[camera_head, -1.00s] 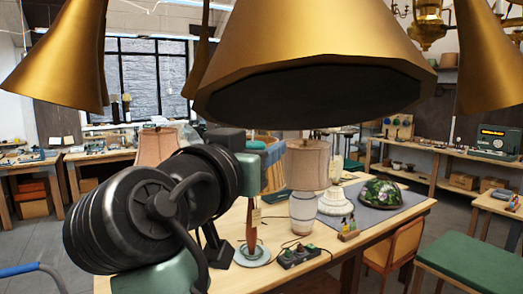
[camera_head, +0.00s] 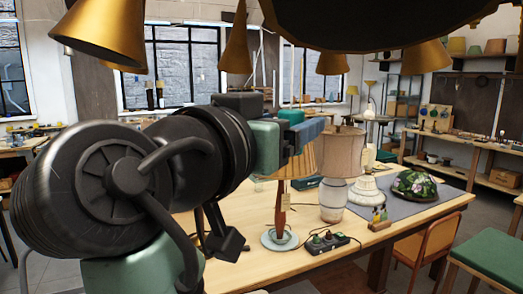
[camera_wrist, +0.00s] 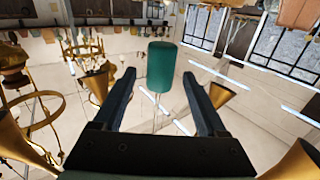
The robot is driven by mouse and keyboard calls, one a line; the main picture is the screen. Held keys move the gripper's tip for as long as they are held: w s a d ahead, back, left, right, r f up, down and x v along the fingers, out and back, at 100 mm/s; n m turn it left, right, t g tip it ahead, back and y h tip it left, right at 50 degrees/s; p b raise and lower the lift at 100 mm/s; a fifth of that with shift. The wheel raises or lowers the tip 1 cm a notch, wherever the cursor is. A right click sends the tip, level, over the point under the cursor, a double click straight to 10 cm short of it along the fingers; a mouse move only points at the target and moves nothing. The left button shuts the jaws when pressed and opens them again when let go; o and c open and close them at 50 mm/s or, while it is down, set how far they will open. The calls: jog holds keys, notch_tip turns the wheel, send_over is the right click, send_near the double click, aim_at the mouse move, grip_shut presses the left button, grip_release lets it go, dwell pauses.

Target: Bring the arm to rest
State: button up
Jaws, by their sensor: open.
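My gripper (camera_wrist: 160,76) is open in the wrist view, its two dark fingers apart with nothing held between them. A green cylinder (camera_wrist: 162,66) on a thin stem shows between the fingertips; it looks like a hanging shade beyond them, though its distance is hard to tell. In the head view my gripper (camera_head: 306,132) is raised above the workbench (camera_head: 420,207), seen from the side in front of a pleated lampshade (camera_head: 300,160). My arm is bent and hides the bench's left part.
On the bench stand a lamp with a beige shade (camera_head: 344,152), a wooden lamp stem (camera_head: 280,212), a green floral shade (camera_head: 414,184) and a switch box (camera_head: 326,241). Brass shades (camera_head: 100,30) hang overhead. A chair (camera_head: 428,245) and green-topped stool (camera_head: 488,252) stand right.

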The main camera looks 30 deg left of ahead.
jog(key=s+b, duration=0.2)
jog(key=s, duration=0.6)
jog(key=w+d+n+t+y+b, duration=0.2)
jog(key=w+d+t+b, duration=0.1)
jog(key=w+d+t, duration=0.15)
jog(key=s+d+m+t+h+b, duration=0.1)
jog(key=s+d+t, duration=0.4)
jog(key=d, duration=0.6)
jog(key=shift+s+f+m+b, duration=0.3)
jog(key=shift+s, duration=0.35)
